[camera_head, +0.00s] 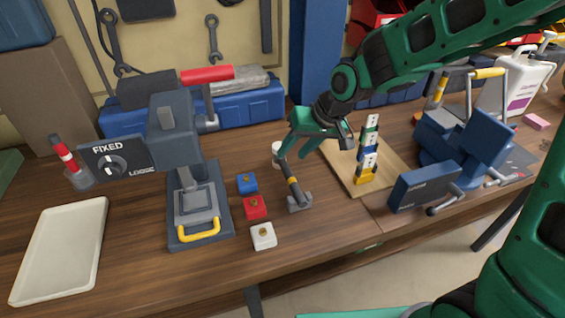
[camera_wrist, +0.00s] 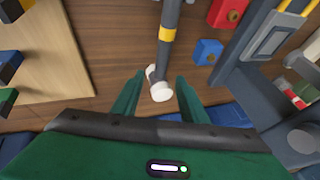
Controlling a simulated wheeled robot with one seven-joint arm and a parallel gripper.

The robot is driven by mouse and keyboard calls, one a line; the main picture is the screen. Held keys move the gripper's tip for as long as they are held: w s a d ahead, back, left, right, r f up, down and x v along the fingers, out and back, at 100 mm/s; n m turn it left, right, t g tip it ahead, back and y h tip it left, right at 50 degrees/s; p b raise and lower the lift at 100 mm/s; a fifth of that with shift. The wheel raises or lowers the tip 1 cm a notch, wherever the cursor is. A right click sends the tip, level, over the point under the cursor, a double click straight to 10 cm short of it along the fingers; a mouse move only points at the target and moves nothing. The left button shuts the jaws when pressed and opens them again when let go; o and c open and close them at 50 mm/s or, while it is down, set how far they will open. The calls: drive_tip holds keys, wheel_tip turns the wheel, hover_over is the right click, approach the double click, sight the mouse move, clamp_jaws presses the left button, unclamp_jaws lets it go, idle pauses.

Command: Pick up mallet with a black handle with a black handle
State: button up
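The mallet (camera_head: 291,184) lies on the wooden bench below my gripper, with a dark handle, a yellow band and a grey block-like head at its near end. In the wrist view its dark shaft and yellow band (camera_wrist: 168,35) run from the top edge down to a white rounded piece (camera_wrist: 160,91). I cannot tell whether this white piece belongs to the mallet. My gripper (camera_head: 293,151) is over the far end of the mallet. In the wrist view my gripper (camera_wrist: 158,84) is open, one green finger on each side of the white piece, with gaps visible.
Blue (camera_head: 246,183), red (camera_head: 255,207) and white (camera_head: 263,236) blocks sit left of the mallet. A grey machine (camera_head: 175,130) stands beyond them. A wooden board (camera_head: 343,165) with stacked coloured blocks and a blue device (camera_head: 424,187) are to the right. A pale tray (camera_head: 60,250) lies far left.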

sight(286, 162)
drive_tip(key=shift+x, duration=2.65)
drive_tip(key=shift+s, duration=0.15)
clamp_jaws()
